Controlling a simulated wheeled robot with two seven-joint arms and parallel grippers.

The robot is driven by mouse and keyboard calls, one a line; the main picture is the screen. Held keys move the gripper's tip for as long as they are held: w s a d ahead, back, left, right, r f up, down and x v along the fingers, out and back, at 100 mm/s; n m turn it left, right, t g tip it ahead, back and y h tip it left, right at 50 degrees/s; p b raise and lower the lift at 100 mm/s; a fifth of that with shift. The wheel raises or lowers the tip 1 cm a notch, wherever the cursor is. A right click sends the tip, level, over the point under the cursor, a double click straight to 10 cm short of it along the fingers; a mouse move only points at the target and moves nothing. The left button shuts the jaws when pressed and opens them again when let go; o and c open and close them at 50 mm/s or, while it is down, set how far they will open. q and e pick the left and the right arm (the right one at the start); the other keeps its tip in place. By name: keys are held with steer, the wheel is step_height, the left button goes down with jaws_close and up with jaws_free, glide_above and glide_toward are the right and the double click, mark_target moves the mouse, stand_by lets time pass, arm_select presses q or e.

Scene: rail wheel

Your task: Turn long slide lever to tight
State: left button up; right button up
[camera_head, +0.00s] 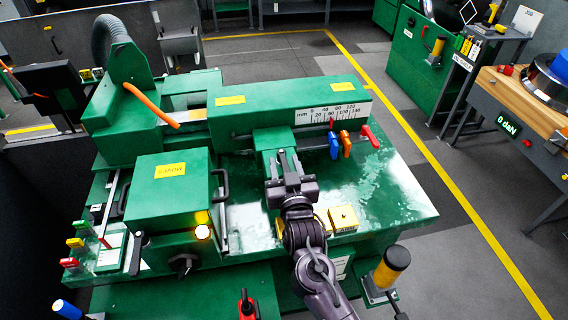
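Three coloured levers sit in a row below the mm scale on the green machine: a blue one (334,146), an orange one (346,144) and a red one (370,137). I cannot read any label that tells which one is the long slide lever, nor a tight mark. My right gripper (289,158) is left of these levers, in front of a green slide block (268,140). Its two fingers point away from me and look apart, with nothing visible between them. Whether they touch the block is unclear. My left gripper is not in view.
The mm scale (310,117) is on the green beam's front. A long orange handle (152,106) sticks out at the left. A green box with a yellow label (170,170) and a black handle stands left of my arm. The green bed (395,205) is clear at right.

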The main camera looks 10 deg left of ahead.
steer(key=b+v, duration=0.1)
steer(key=v, duration=0.6)
steer(key=shift+b, duration=0.35)
